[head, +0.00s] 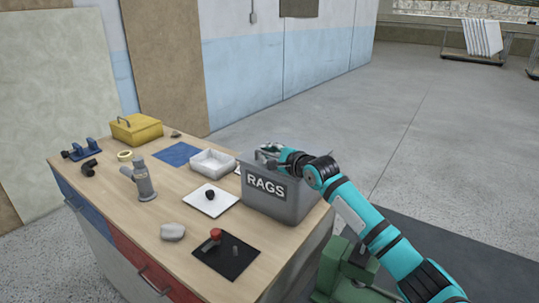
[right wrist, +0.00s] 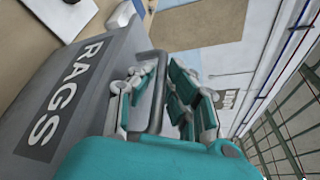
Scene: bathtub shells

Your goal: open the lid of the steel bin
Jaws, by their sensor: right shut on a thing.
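The grey steel bin (head: 285,207) with a dark RAGS label (head: 265,185) stands at the right end of the workbench. My right gripper (head: 269,155) is at the top of the bin, its arm reaching in from the right. In the right wrist view the bin (right wrist: 92,92) fills the left side, and my right gripper (right wrist: 150,92) is shut on a grey bar-like handle (right wrist: 157,97) at the bin's top. The gripper and arm hide much of the lid, so I cannot tell whether it is raised. My left gripper is not in view.
The wooden workbench (head: 200,235) also holds a white tray (head: 213,162), a white plate with a dark knob (head: 210,197), a black plate with a red knob (head: 226,257), a grey tool (head: 144,180) and a yellow box (head: 137,129). Open floor (head: 400,110) lies behind the bench.

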